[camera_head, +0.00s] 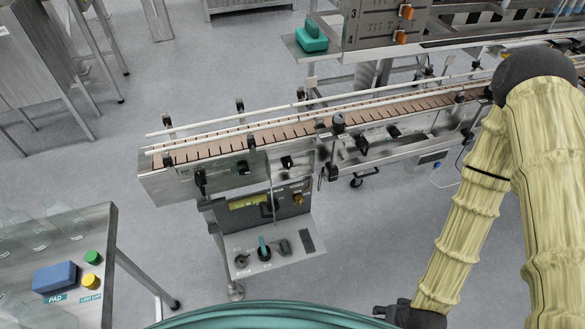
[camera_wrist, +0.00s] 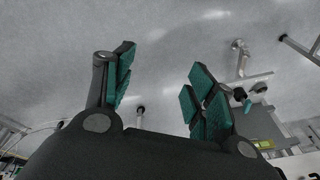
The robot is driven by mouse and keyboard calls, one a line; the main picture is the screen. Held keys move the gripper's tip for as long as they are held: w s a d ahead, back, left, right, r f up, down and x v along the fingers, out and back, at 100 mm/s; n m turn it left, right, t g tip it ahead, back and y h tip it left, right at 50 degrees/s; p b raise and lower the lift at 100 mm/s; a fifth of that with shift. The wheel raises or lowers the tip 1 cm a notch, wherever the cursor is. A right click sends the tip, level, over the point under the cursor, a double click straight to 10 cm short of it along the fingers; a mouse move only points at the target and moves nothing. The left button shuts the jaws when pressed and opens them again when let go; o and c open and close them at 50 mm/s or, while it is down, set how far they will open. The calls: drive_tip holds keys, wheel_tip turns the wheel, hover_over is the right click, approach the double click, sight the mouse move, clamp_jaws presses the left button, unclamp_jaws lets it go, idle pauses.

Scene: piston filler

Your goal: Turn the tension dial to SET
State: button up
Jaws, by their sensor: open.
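A small control panel (camera_head: 285,262) hangs below the conveyor in the head view. On its sloped shelf is a dial with a teal pointer handle (camera_head: 263,248), which looks like the tension dial. Its labels are too small to read, so I cannot tell its setting. The panel also shows upside down at the right of the wrist view, with the teal handle (camera_wrist: 240,94) small and far off. My gripper (camera_head: 380,310) is at the bottom of the head view, right of the panel and well apart from it. In the wrist view my gripper (camera_wrist: 160,88) is open and empty, teal pads apart.
The conveyor (camera_head: 260,137) with side rails runs above the panel. A dark knob (camera_head: 241,260) sits left of the teal handle, and a dark block (camera_head: 307,241) right of it. A steel table (camera_head: 100,235) with a blue pad (camera_head: 55,278) stands at left. Floor between is clear.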

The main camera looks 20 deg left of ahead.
drive_tip(key=w+a+f+n+t+y+b, duration=0.1)
drive_tip(key=w+a+f+t+y+b, duration=0.15)
drive_tip(key=w+a+b, duration=0.5)
drive_tip(key=w+a+f+n+t+y+b, duration=0.1)
drive_tip(key=w+a+t+b, duration=0.25)
drive_tip(key=w+a, duration=0.6)
drive_tip(key=n+t+y+b, duration=0.1)
drive_tip(key=t+y+b, duration=0.5)
drive_tip(key=b, duration=0.9)
approach(288, 165)
drive_tip(key=shift+t+h, duration=0.3)
drive_tip(key=shift+h, duration=0.05)
drive_tip(key=x, duration=0.9)
drive_tip(key=shift+a, duration=0.25)
drive_tip(key=c, duration=1)
